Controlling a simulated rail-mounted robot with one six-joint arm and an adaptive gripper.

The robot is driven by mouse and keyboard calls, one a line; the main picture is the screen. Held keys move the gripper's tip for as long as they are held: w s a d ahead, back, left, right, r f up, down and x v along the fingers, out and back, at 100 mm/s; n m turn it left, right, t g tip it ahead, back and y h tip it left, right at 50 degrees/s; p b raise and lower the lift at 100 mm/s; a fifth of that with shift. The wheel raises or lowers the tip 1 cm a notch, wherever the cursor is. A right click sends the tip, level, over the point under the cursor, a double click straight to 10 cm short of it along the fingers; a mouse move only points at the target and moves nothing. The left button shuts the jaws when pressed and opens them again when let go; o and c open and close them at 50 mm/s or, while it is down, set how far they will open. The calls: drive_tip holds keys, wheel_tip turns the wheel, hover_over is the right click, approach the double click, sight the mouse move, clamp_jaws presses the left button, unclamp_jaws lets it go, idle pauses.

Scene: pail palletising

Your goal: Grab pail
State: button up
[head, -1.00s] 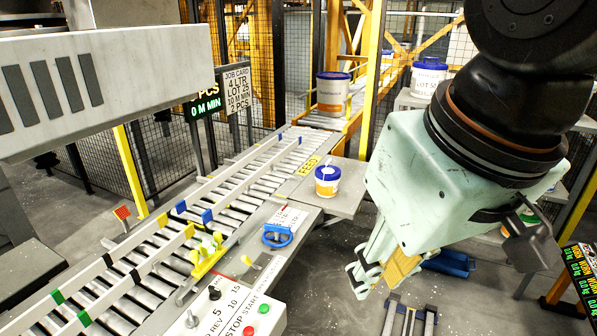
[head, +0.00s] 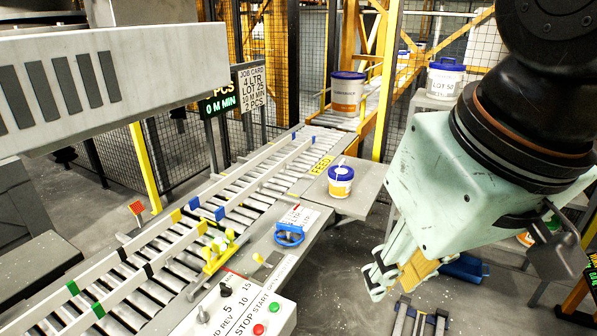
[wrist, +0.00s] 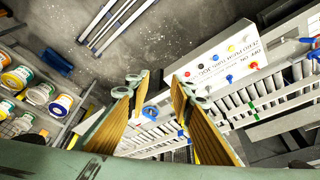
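A small white pail with a blue lid and a yellow-orange label (head: 341,184) stands upright on a grey side table (head: 362,200) beside the conveyor. A larger blue-lidded pail (head: 346,94) stands on the far infeed rollers. Another, marked LOT 50 (head: 444,82), stands on a grey stand at the back right. My gripper (head: 385,284) hangs in front of and to the right of the side table, apart from every pail. In the wrist view its two yellow-padded fingers (wrist: 158,86) are spread with nothing between them. Several pails (wrist: 40,94) sit on a shelf at the left there.
The roller conveyor (head: 190,243) with guide rails runs diagonally at left. A blue handwheel (head: 289,235) and a button panel (head: 245,308) line its near side. A job card sign (head: 249,92) and yellow posts stand behind. Metal bars (head: 420,318) lie low below my gripper.

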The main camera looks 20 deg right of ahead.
drive_tip(key=o, duration=2.3)
